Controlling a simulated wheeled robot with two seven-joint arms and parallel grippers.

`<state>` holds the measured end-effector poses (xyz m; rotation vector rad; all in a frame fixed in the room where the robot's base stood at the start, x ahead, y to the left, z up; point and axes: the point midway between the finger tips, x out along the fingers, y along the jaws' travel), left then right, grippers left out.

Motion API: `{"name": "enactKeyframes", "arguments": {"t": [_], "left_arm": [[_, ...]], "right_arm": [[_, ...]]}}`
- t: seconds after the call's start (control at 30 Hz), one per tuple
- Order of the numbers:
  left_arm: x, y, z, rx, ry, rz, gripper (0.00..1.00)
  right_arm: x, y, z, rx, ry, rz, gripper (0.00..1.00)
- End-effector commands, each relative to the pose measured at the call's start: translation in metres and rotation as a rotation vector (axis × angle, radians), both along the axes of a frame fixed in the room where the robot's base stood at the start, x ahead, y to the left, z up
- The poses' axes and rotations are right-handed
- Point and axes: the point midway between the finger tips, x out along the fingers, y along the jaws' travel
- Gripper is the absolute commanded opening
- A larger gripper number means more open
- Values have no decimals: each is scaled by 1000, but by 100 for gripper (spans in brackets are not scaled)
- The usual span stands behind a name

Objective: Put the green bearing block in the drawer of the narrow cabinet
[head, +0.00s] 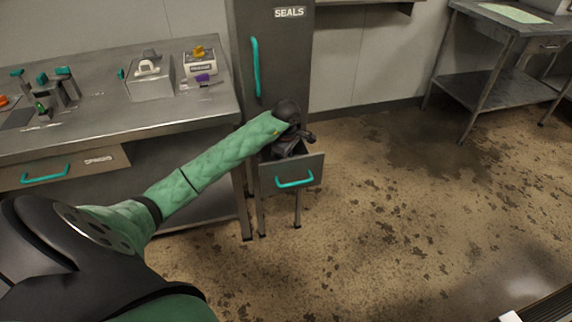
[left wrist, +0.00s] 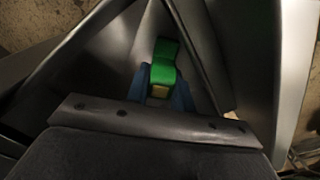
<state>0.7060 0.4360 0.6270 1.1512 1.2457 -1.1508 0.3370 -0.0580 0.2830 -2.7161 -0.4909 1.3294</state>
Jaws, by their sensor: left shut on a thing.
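The narrow cabinet (head: 275,65), labelled SEALS, stands at the top centre of the head view. Its low drawer (head: 310,172) with a teal handle is pulled open. My left gripper (head: 288,150) is over the open drawer, pointing down at its opening. In the left wrist view it is shut on the green bearing block (left wrist: 164,65), which sits between blue fingertips (left wrist: 160,86). Grey drawer walls (left wrist: 240,50) surround the block in that view. Whether the block touches the drawer floor cannot be told. The block is hidden in the head view. My right gripper is out of view.
A steel workbench (head: 105,105) with fixtures, a grey box (head: 150,88) and a closed drawer (head: 65,168) stands left of the cabinet. Another steel table (head: 490,75) stands at the back right. The stained floor (head: 400,200) right of the open drawer is clear.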

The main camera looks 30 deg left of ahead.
Motion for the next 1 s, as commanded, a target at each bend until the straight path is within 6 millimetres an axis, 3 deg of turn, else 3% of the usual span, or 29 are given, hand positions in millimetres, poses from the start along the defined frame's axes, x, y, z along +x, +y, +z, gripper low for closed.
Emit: {"name": "enactKeyframes", "arguments": {"t": [0.17, 0.53, 0.57, 0.67, 1.0], "left_arm": [[0, -1, -21, -1, 1, 1, 0], [0, 0, -25, 1, -1, -1, 0], [0, 0, -25, 1, -1, -1, 25], [0, 0, -24, 0, -1, -1, 45], [0, -1, -22, -1, 0, -1, 45]], "right_arm": [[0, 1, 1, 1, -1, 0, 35], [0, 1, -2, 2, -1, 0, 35], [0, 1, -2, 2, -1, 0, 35], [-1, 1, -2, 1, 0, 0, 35], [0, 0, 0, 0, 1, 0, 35]]}}
